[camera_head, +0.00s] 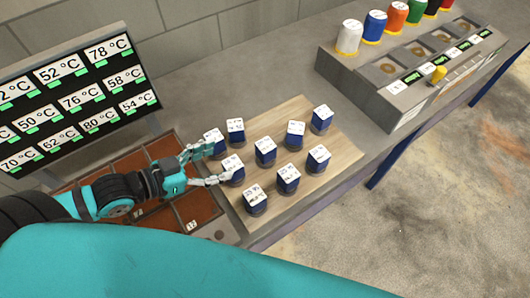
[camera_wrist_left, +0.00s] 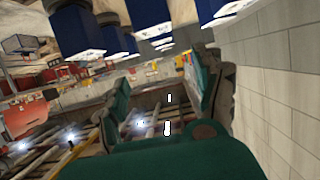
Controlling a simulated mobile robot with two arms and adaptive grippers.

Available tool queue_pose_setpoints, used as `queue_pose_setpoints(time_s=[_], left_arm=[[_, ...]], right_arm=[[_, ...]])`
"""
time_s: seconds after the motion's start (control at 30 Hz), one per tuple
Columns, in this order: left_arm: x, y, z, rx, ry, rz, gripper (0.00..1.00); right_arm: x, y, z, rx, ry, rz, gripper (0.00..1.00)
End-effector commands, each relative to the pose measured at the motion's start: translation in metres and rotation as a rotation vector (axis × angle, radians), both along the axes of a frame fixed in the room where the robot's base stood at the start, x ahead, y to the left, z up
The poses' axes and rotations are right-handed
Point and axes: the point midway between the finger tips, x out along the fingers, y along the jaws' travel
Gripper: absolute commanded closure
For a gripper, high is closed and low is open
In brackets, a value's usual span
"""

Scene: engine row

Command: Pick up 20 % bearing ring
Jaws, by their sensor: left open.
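Several blue pieces with white labelled tops stand on a light wooden board (camera_head: 345,152) in the head view. The print is too small to tell surely which is the 20 % one. My left gripper (camera_head: 214,164) is open at the board's left edge. One finger is by the back-left piece (camera_head: 217,150) and the other by the left-middle piece (camera_head: 234,177), with no clear grip on either. In the left wrist view, the open fingers (camera_wrist_left: 160,84) have nothing between them, and blue pieces (camera_wrist_left: 148,12) show beyond, along the top. My right gripper is not in view.
A brown compartment tray (camera_head: 188,208) lies under my left arm. A temperature display board (camera_head: 75,85) stands at the back left. A grey rack (camera_head: 395,85) with coloured capped pieces (camera_head: 375,25) stands right of the board. Bare bench lies between board and rack.

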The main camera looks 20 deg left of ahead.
Motion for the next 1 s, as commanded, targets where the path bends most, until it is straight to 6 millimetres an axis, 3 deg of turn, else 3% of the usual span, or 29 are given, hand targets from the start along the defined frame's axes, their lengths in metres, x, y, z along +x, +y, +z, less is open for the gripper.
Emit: queue_pose_setpoints(time_s=[0.17, 0.47, 1.0], left_arm=[[0.018, -0.013, -0.007, -0.001, -0.004, 0.001, 0.31], [0.05, -0.037, -0.02, -0.001, -0.003, 0.003, 0.31], [0.092, -0.068, -0.043, -0.001, 0.001, 0.002, 0.31]], right_arm=[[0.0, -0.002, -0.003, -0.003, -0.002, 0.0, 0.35], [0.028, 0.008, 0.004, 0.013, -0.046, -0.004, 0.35], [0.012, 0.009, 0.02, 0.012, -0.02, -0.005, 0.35]])
